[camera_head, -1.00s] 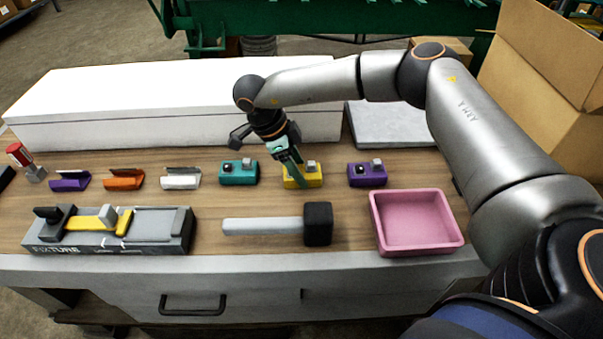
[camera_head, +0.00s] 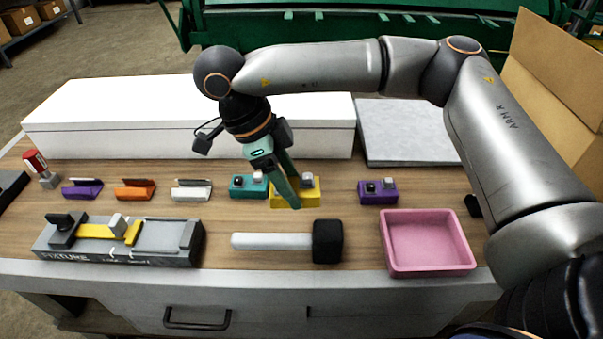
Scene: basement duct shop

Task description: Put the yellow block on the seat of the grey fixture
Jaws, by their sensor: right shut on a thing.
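The yellow block (camera_head: 310,193), with a grey knob on top, is in the row at mid-table, close beside the teal block (camera_head: 248,188). My right gripper (camera_head: 292,196) comes down over it from above and is shut on it; its fingers hide the block's middle. I cannot tell whether the block is clear of the table. The grey fixture (camera_head: 190,245) lies at the front left. A black clamp piece, a yellow bar and a light block are on its left half; the flat grey area (camera_head: 160,235) on its right half is bare. My left gripper is out of view.
A mallet (camera_head: 270,241) lies between the fixture and the pink tray (camera_head: 430,268). A purple block (camera_head: 378,192) stands to the right. Purple, orange and white angled pieces (camera_head: 134,190) stand behind the fixture. A long white box (camera_head: 190,125) bounds the back.

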